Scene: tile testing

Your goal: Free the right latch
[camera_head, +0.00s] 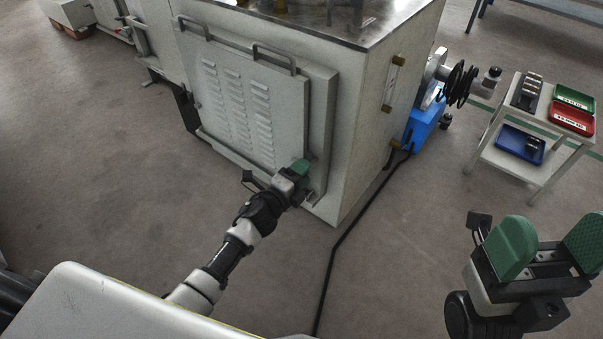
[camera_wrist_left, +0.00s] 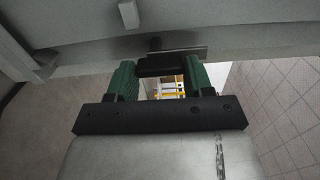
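The right latch (camera_wrist_left: 165,62) is a dark handle with a grey bar, at the lower edge of the grey vented panel in the left wrist view. My left gripper (camera_wrist_left: 162,78) has its two green fingers on either side of the dark handle, partly closed and seemingly touching both its ends. In the head view, my left gripper (camera_head: 300,172) is at the panel's lower right corner and hides the latch. My right gripper (camera_head: 549,248) is open and empty at the lower right, far from the panel.
The vented panel (camera_head: 290,95) has two handles on top and sits on a large machine cabinet (camera_head: 365,120). A black cable (camera_head: 337,250) runs along the floor. A cart (camera_head: 487,150) with coloured trays stands at right.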

